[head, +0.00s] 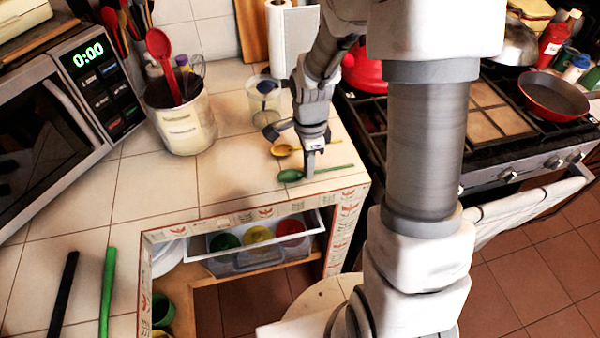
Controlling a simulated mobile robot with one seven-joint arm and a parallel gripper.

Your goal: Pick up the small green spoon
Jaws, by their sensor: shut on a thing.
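The small green spoon (290,175) lies on the tiled counter near its front edge, with its bowl to the left and its handle running right. My gripper (309,174) points down over the spoon, with its fingertips at the handle just right of the bowl. The fingers are shut on the spoon. The fingers hide part of the handle. The spoon is at or very close to the counter surface; I cannot tell a gap.
A yellow spoon (283,150) lies just behind. A clear jar (264,98) and a paper towel roll (292,45) stand further back. A utensil crock (183,115) is left. An open drawer (264,262) with coloured bowls is below the counter. The stove (490,120) is right.

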